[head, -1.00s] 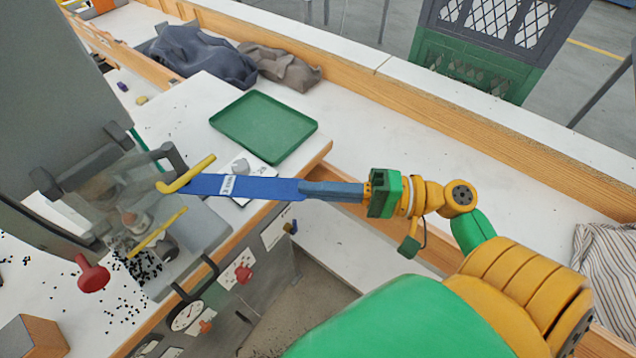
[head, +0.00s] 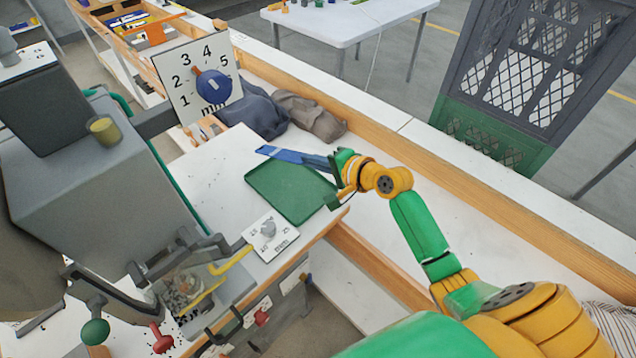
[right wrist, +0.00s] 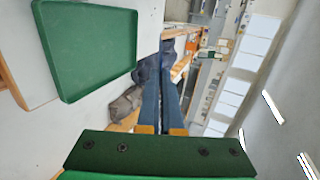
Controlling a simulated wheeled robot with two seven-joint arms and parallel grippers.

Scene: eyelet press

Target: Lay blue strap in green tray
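The green tray (head: 290,194) lies flat on the white bench top and looks empty. It also shows at upper left in the right wrist view (right wrist: 88,45). The blue strap (head: 277,153) is in my right gripper (head: 305,159), which is shut on its near end. The strap sticks out to the left, roughly level, and appears in the air near the tray's far edge. The exact height cannot be told. In the right wrist view the two fingers (right wrist: 163,90) are close together, and the strap cannot be made out clearly. My left gripper is not in view.
A small dial plate (head: 271,238) lies before the tray. Dark cloths (head: 262,113) lie behind it. A wooden rail (head: 395,145) runs along the back.

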